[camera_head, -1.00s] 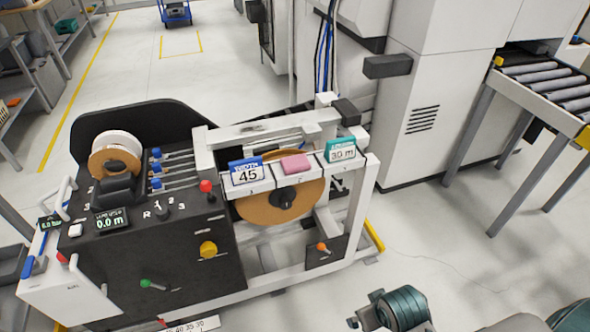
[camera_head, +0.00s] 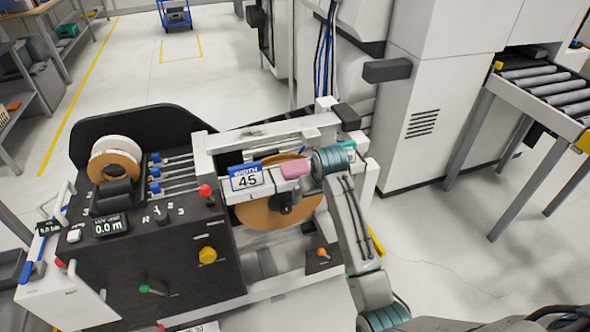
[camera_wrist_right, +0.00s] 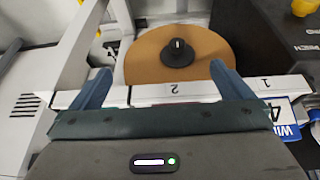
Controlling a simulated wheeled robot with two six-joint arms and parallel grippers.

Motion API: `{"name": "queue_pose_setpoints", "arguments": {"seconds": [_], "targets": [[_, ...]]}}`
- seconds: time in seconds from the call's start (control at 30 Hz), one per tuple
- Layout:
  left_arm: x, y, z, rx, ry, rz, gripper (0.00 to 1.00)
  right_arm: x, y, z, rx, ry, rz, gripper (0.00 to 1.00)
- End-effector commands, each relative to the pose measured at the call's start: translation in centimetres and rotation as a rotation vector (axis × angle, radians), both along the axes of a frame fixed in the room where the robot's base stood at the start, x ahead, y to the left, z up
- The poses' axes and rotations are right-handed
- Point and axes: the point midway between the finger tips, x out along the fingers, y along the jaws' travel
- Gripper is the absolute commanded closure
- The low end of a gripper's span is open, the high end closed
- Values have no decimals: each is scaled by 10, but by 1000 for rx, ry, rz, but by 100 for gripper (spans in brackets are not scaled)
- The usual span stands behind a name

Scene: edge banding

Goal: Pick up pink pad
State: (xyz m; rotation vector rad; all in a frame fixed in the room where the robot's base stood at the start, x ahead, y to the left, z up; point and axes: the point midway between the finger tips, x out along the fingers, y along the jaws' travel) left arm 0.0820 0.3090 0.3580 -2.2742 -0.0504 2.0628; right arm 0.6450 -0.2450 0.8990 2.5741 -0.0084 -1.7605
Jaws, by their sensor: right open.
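The pink pad (camera_head: 295,170) lies on the white ledge (camera_wrist_right: 172,93) of the machine, between the blue-and-white "45" card (camera_head: 246,176) and the teal card, which is mostly hidden behind my arm. My right gripper (camera_head: 322,165) is just right of the pad in the head view, its fingers hard to make out there. My left gripper is out of view.
A large tan roll (camera_head: 262,215) with a black knob sits below the ledge. The black control panel (camera_head: 150,255) is at left. The "45" card also shows at the right in the wrist view (camera_wrist_right: 285,115). A roller conveyor (camera_head: 545,85) stands far right.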

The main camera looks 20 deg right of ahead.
Motion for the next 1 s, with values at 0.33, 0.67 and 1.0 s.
{"name": "queue_pose_setpoints", "arguments": {"seconds": [0.33,0.67,1.0], "targets": [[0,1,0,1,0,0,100,94,22,87,21,-18,24,0],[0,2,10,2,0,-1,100,115,24,59,22,-15,26,0],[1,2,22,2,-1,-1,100,126,22,31,23,-14,25,0]]}}
